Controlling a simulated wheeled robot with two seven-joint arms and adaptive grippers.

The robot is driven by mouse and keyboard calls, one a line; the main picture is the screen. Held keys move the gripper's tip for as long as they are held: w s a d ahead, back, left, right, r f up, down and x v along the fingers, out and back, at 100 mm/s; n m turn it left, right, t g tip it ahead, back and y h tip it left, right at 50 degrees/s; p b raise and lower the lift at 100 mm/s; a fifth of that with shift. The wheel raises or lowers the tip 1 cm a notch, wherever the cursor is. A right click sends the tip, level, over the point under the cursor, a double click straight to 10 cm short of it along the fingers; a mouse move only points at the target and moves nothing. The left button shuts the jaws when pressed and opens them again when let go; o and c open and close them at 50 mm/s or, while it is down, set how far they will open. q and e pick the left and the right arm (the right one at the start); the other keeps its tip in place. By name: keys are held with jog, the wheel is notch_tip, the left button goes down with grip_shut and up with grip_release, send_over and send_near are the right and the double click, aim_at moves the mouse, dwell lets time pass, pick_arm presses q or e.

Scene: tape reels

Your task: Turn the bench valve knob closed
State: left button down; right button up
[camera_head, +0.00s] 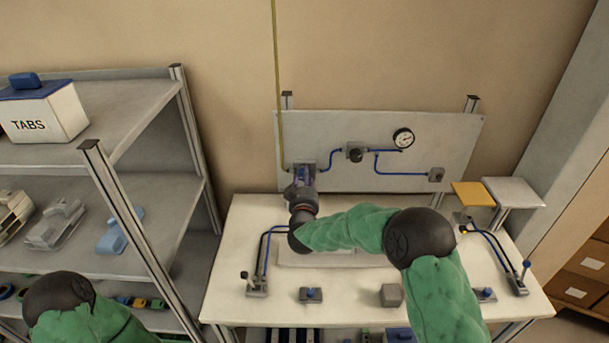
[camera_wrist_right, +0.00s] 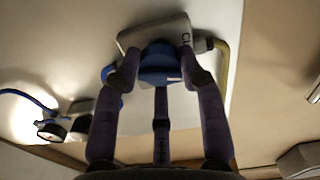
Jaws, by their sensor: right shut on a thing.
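The blue valve knob (camera_wrist_right: 160,62) sits on a grey valve block (camera_wrist_right: 150,32) with partly visible lettering, in the right wrist view. My right gripper (camera_wrist_right: 160,78) has its dark fingers around the knob and is shut on it. In the head view my right gripper (camera_head: 304,178) reaches the valve at the left end of the upright panel (camera_head: 400,127). The gripper hides most of the knob there. My left gripper is out of view; only part of my left arm shows at the bottom left.
The white bench (camera_head: 235,290) carries tube stands on both sides and a grey block (camera_head: 391,295). A shelf rack (camera_head: 140,110) stands left. A yellow tube (camera_head: 276,80) runs up the wall.

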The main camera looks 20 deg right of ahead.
jog(key=shift+w+r+n+p, duration=0.15)
jog(key=shift+n+p, duration=0.25)
jog(key=shift+n, duration=0.4)
jog(key=shift+s+r+n+p, duration=0.15)
jog(key=shift+n+p, duration=0.2)
jog(key=shift+n, duration=0.45)
jog(key=shift+w, duration=0.1)
jog(key=o, duration=1.1)
jog(key=shift+o, duration=0.2)
jog(key=shift+f, duration=0.15)
jog(key=v, duration=1.2)
